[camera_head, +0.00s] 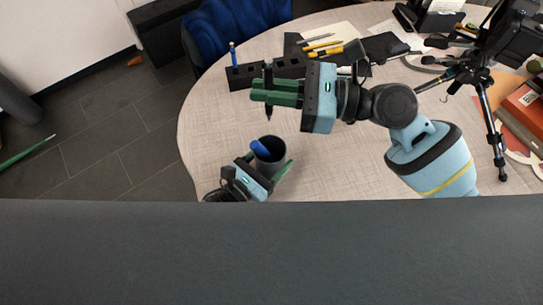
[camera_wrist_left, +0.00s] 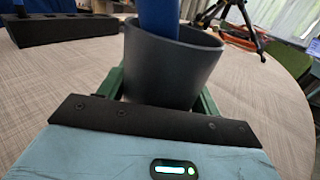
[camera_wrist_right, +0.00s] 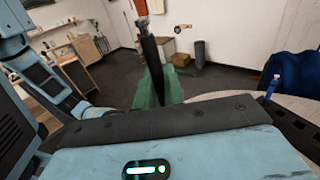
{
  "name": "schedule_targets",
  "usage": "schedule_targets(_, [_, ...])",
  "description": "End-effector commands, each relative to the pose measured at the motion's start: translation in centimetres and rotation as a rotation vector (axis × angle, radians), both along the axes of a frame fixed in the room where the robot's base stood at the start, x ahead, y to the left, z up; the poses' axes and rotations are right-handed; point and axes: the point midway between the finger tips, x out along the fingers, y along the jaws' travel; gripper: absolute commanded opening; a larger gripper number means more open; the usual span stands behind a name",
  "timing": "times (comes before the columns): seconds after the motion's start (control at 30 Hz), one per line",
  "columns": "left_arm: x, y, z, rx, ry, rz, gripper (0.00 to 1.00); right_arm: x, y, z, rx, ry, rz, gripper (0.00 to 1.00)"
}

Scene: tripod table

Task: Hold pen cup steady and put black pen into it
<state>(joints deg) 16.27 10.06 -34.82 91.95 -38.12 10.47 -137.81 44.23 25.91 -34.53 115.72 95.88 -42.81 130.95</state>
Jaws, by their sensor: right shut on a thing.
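The dark grey pen cup (camera_head: 277,147) stands upright on the round table with a blue object (camera_head: 259,148) in it; the cup (camera_wrist_left: 172,75) and the blue object (camera_wrist_left: 158,18) fill the middle of the left wrist view. My left gripper (camera_head: 266,168) is open, with its green fingers on either side of the cup; contact is not clear. My right gripper (camera_head: 266,92) is shut on the black pen (camera_head: 268,74), which hangs upright, tip down, above and behind the cup. The pen also shows in the right wrist view (camera_wrist_right: 151,55).
A black slotted holder (camera_head: 240,79) with a blue pen (camera_head: 233,53) stands behind the right gripper. A black tripod (camera_head: 487,105) stands at the right. The tabletop (camera_head: 345,165) right of the cup is clear.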

Motion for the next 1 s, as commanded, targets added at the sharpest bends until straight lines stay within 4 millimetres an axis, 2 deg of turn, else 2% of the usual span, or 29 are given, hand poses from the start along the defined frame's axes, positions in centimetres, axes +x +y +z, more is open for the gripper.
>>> schedule_targets(0.03, [0.0, 0.0, 0.0, 0.0, 0.0, 0.0, 0.56, 0.0, 0.0, 0.0, 0.0, 0.0, 0.0, 0.0])
schedule_targets(0.17, [0.0, 0.0, 0.0, 0.0, 0.0, 0.0, 0.39, 0.0, 0.0, 0.0, 0.0, 0.0, 0.0, 0.0])
schedule_targets(0.2, [0.0, 0.0, 0.0, 0.0, 0.0, 0.0, 0.37, 0.0, 0.0, 0.0, 0.0, 0.0, 0.0, 0.0])
schedule_targets(0.37, [0.0, 0.0, 0.0, 0.0, 0.0, 0.0, 0.37, 0.0, 0.0, -0.4, 0.0, 0.002, 0.0, 0.0])
schedule_targets(1.0, [0.0, 0.0, 0.0, 0.001, 0.0, 0.0, 0.37, 0.0, 0.0, -4.2, 0.0, 0.002, 0.0, 0.0])
